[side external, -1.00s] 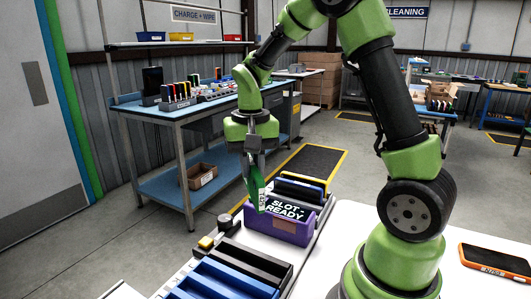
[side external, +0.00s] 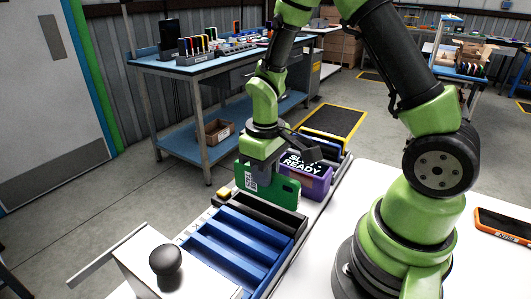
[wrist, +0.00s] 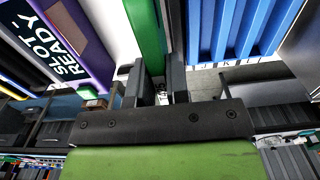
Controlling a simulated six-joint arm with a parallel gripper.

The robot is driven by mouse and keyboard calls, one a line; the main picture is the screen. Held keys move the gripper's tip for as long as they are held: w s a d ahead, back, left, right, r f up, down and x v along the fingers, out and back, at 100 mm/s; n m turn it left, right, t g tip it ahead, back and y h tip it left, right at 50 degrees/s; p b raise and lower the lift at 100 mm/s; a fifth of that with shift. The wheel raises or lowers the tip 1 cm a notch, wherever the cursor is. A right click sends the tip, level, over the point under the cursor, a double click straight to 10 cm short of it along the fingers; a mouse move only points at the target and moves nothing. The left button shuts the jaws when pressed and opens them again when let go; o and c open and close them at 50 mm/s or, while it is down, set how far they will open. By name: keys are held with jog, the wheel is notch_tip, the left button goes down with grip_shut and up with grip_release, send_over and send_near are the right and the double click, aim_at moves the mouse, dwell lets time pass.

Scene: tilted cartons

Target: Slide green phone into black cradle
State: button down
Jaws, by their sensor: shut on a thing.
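The green phone (side external: 287,190) stands on edge, broad face toward the side camera, with a white label on it. My gripper (side external: 262,172) is shut on it from above. In the wrist view the phone (wrist: 146,28) runs up between the two fingers of my gripper (wrist: 156,70). The black cradle (side external: 262,214) is a long dark tray right below the phone. The phone's lower edge is at or just above the cradle's rear rim; I cannot tell whether they touch. The cradle is not clearly made out in the wrist view.
A blue slotted rack (side external: 232,248) lies in front of the cradle. A purple box (side external: 318,184) marked "SLOT READY" stands close behind the phone. A black knob (side external: 166,260) tops a white box at front left. An orange phone (side external: 505,226) lies on the white table.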

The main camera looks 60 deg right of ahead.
jog(key=shift+f, duration=2.6)
jog(key=shift+f, duration=0.3)
jog(key=c, duration=1)
grip_release()
jog(key=shift+r, duration=0.1)
notch_tip(320, 180, up, 10)
jog(key=shift+f, duration=0.1)
notch_tip(320, 180, up, 7)
send_over(265, 198)
jog(key=shift+w+d, duration=0.2)
jog(key=shift+d, duration=0.2)
